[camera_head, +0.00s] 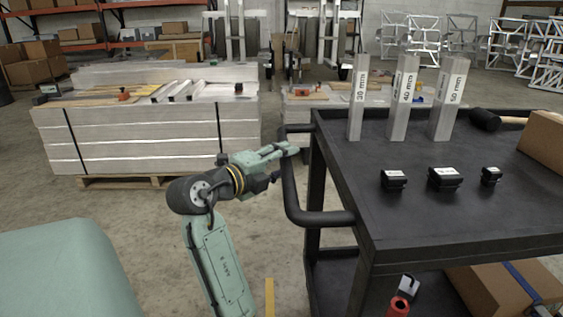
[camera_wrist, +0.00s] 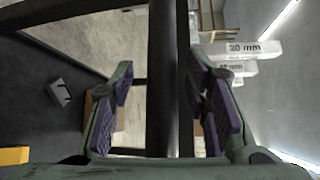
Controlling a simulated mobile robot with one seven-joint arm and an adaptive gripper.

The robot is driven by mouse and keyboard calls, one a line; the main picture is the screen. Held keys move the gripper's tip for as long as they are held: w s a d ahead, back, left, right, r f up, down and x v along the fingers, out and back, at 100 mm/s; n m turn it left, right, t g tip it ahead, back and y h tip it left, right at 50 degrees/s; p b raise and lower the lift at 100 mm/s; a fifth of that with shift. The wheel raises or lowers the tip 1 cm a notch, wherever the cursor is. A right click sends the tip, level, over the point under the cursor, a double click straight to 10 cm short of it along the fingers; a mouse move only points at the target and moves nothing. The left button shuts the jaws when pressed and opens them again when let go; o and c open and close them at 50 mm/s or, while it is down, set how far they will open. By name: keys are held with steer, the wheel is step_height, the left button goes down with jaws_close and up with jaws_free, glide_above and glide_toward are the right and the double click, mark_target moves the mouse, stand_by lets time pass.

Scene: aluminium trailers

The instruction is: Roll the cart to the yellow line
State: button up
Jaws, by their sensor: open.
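The black cart (camera_head: 400,225) stands at the right in the head view, its looped handle (camera_head: 290,190) on its left side. My gripper (camera_head: 291,149) is at the upper part of this handle. In the wrist view, the dark handle bar (camera_wrist: 162,80) runs between the two purple-padded fingers of my gripper (camera_wrist: 162,100), with a gap on each side. The fingers are open. A short piece of the yellow line (camera_head: 270,297) shows on the floor at the bottom of the head view, left of the cart; the rest is out of frame.
The cart top carries upright metal tubes (camera_head: 402,100), small black blocks (camera_head: 444,179), a mallet (camera_head: 484,119) and a cardboard box (camera_head: 545,140). A pallet of stacked aluminium profiles (camera_head: 140,135) stands at the back left. Bare concrete floor (camera_head: 150,230) lies between.

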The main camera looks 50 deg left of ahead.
steer(key=s+d+r, duration=0.1)
steer(key=s, duration=1)
steer(key=shift+s+d+r, duration=0.35)
steer(key=shift+s, duration=0.05)
